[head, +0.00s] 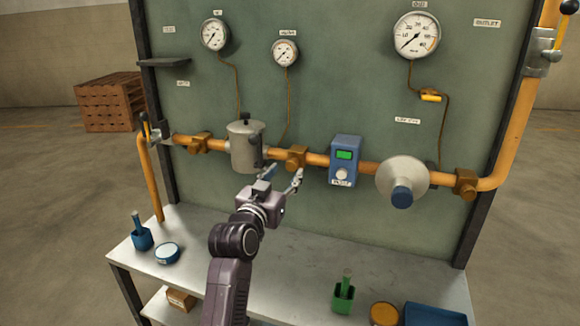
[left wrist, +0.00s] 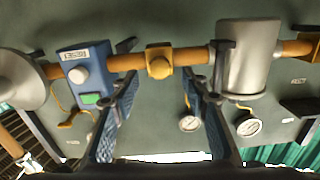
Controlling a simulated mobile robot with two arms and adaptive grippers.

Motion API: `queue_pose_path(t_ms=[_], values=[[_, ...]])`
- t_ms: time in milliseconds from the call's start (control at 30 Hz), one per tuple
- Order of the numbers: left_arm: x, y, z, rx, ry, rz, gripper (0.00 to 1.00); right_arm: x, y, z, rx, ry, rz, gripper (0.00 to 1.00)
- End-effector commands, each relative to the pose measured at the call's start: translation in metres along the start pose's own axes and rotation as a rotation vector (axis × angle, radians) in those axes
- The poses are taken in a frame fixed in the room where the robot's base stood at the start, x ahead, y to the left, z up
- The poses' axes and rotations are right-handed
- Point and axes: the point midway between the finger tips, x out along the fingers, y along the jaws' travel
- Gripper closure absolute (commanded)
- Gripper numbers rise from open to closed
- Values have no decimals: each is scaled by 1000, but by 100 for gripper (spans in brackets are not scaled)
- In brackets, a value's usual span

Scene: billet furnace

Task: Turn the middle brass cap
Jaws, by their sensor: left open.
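The middle brass cap (head: 296,157) sits on the orange pipe between the grey metal canister and the blue box. In the left wrist view the cap (left wrist: 159,62) shows between the two fingers, with a gap on either side. My left gripper (head: 283,175) is open, just below and in front of the cap, and holds nothing. In the left wrist view its blue-padded fingers (left wrist: 157,80) are spread, and the scene appears upside down. I cannot tell the exact distance to the cap. My right gripper is not in view.
The grey canister (head: 246,147) is close left of the cap, and the blue box (head: 344,160) close right. Other brass caps are left (head: 200,142) and right (head: 465,184). Gauge lines run above. The bench (head: 290,262) below is clear in its middle.

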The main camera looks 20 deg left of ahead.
Motion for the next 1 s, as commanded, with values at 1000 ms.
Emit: queue_pose_path(t_ms=[1000], values=[[44, 0, 1, 0, -2, 0, 89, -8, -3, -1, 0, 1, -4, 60]])
